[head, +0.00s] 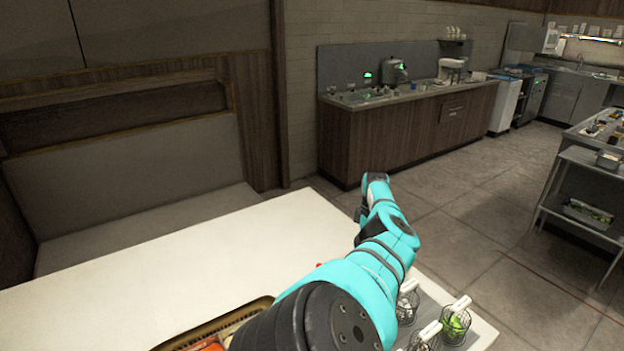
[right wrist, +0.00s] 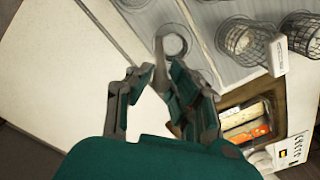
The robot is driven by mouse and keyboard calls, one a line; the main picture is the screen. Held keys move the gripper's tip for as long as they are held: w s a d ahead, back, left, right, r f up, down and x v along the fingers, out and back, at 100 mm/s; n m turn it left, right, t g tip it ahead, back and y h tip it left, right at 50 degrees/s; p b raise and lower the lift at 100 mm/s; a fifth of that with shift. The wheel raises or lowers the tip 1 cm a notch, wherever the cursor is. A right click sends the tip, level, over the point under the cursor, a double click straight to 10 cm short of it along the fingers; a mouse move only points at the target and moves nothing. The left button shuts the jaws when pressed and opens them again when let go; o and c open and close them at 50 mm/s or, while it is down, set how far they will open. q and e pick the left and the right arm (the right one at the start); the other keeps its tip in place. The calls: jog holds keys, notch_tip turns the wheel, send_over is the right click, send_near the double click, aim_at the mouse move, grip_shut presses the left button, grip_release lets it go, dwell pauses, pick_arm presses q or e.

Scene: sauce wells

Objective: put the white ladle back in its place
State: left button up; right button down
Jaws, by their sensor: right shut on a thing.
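In the right wrist view, my right gripper (right wrist: 165,80) is shut on a slim pale-grey handle (right wrist: 159,58), which I take to be the white ladle. Its far end reaches toward a round well (right wrist: 174,42) in a grey metal strip (right wrist: 205,65). I cannot tell whether its end is inside the well or above it. In the head view, my right arm reaches over the white table and hides the ladle and gripper. My left gripper is not in view.
A food tray (head: 262,303) lies on the white table (head: 190,265), whose left part is clear. A printed card (right wrist: 287,152) lies near the tray.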

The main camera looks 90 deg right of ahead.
jog(key=shift+f, duration=0.2)
jog(key=shift+c, duration=1.9)
grip_release()
jog(key=shift+r, duration=0.1)
notch_tip(320, 180, up, 9)
jog(key=p, duration=0.9)
jog(key=shift+r+p, duration=0.65)
jog(key=shift+r, duration=0.3)
jog(key=shift+f, duration=0.1)
